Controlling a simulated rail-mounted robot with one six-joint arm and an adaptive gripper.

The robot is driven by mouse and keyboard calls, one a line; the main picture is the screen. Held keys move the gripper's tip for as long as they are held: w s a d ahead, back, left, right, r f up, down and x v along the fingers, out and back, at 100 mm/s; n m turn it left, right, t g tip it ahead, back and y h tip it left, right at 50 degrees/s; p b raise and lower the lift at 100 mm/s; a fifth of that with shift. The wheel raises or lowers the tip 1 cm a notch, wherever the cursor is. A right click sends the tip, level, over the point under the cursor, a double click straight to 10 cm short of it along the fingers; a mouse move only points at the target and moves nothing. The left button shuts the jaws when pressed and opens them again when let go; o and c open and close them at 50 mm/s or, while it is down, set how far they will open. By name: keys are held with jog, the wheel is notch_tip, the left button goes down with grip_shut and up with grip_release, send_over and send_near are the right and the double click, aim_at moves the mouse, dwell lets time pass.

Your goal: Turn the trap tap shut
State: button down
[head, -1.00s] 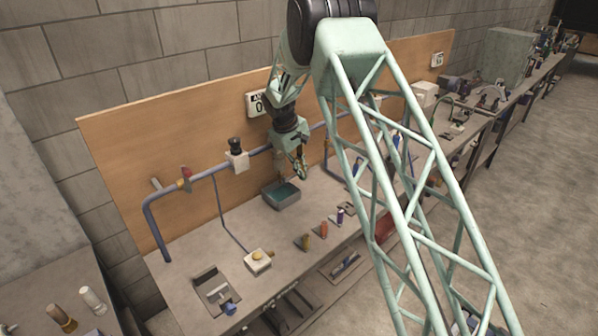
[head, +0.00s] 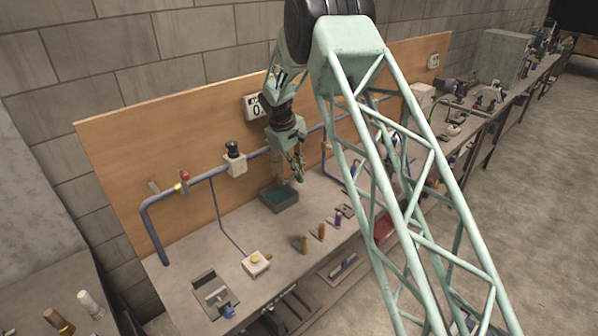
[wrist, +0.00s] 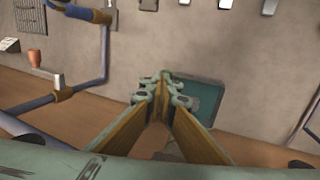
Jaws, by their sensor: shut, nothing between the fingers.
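My gripper (head: 299,177) is shut and empty, above a green tray (head: 279,197) in front of the wooden board. In the wrist view, my gripper's fingertips (wrist: 163,80) meet near the tray (wrist: 205,101). Left of them, a blue pipe (wrist: 105,55) bends and carries a brass fitting with a pale lever (wrist: 60,82). A second brass fitting (wrist: 92,15) with a blue handle sits at the top left. I cannot tell which of these is the trap tap. My gripper touches neither. In the head view, my arm partly hides this pipe section.
A red-handled tap (head: 184,177) and a black-knobbed white valve (head: 235,155) sit on the pipe at left. A yellow-topped white box (head: 256,262) and several coloured handles (head: 322,232) stand on the bench. Bare bench lies between the tray and handles.

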dwell(0.4)
jog(key=v, duration=1.4)
jog(key=shift+w+d, duration=0.35)
jog(key=shift+w, duration=0.05)
jog(key=shift+r, duration=0.15)
